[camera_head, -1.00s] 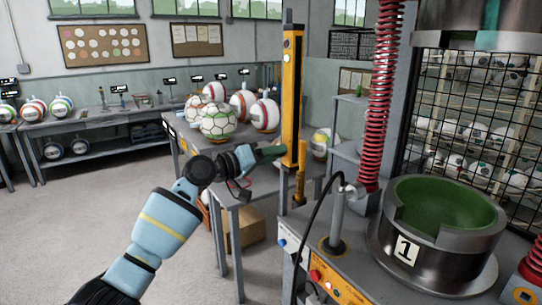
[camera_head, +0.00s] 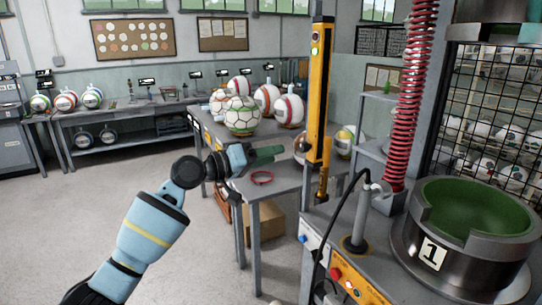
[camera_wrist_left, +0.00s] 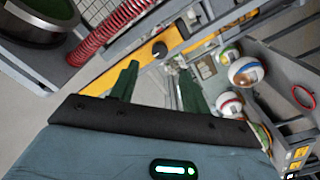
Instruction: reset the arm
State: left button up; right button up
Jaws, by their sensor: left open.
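My left arm comes in from the lower left in the head view. Its gripper (camera_head: 266,155), with dark green fingers, is in mid-air in front of the ball table and left of the yellow post. In the left wrist view the two fingers of this gripper (camera_wrist_left: 158,82) stand apart, and I see nothing held between them. My right gripper is not in view.
The yellow post (camera_head: 319,95) stands close right of the gripper. The press cup marked 1 (camera_head: 433,253) and red spring (camera_head: 408,110) are further right. Several balls (camera_head: 241,116) and a red ring (camera_head: 262,178) are on the table. Floor at left is clear.

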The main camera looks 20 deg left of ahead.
pick_arm(q)
jog(key=s+d+f+g+y, duration=0.15)
jog(key=s+f, duration=0.35)
jog(key=f, duration=0.6)
jog(key=s+d+f+y+p, duration=0.15)
jog(key=s+f, duration=0.35)
jog(key=f, duration=0.6)
jog(key=s+d+f+g+y, duration=0.15)
jog(key=s+f, duration=0.25)
jog(key=f, duration=0.7)
jog(key=s+f+m+y, duration=0.1)
jog(key=s+f, duration=0.3)
jog(key=s, duration=0.7)
jog(key=s+d+f+m+g+y, duration=0.1)
jog(key=s+f, duration=0.4)
jog(key=s, duration=0.6)
jog(key=s+d+f+m+g+y+p, duration=0.1)
jog(key=s+f, duration=0.4)
jog(key=s, duration=0.6)
jog(key=shift+s+d+y, duration=0.15)
jog(key=shift+s+y, duration=0.1)
jog(key=shift+y, duration=0.5)
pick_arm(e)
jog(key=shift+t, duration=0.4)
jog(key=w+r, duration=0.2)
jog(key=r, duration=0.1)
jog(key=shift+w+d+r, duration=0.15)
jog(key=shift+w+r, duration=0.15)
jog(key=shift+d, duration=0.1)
